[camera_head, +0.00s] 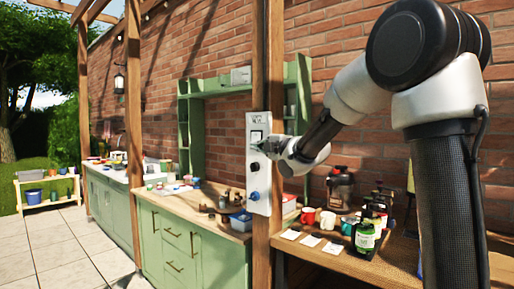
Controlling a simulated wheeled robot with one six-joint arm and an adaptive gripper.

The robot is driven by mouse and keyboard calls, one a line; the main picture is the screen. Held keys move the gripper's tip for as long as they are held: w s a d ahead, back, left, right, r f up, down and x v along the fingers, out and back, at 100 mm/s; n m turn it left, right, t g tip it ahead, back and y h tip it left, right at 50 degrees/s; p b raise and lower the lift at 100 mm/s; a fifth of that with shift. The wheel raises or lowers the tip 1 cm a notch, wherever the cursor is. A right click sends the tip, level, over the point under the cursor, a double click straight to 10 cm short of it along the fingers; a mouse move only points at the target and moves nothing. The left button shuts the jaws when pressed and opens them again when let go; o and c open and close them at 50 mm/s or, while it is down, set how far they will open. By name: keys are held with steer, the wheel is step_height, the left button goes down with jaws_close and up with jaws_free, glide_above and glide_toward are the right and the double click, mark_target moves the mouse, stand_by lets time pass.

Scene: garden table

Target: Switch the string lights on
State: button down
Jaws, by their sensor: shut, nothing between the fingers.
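A white switch panel (258,180) is fixed upright on the wooden post in the middle of the view. It has a framed switch (256,135) near its top, under a small label too small to read. A dark knob (255,169) and a blue knob (254,195) sit lower on it. My gripper (262,146) is shut and empty, its tips at the panel's upper part, just below or over the switch's lower edge. I cannot tell whether they touch it. The switch's position is unclear. The string lights are not clearly visible.
A wooden counter (393,266) at right holds red mugs (308,216), a glass jar (340,188) and a green-labelled bottle (365,238). Green cabinets (190,245) with cluttered tops run left along the brick wall. The wooden post (268,60) stands behind the panel. Paving (60,250) at left is clear.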

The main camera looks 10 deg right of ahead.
mark_target(256, 140)
steer(key=w, duration=1)
steer(key=shift+w+f, duration=0.3)
steer(key=shift+f, duration=0.05)
steer(key=shift+w+d+f, duration=0.2)
steer(key=shift+w+d, duration=0.05)
steer(key=shift+d, duration=0.05)
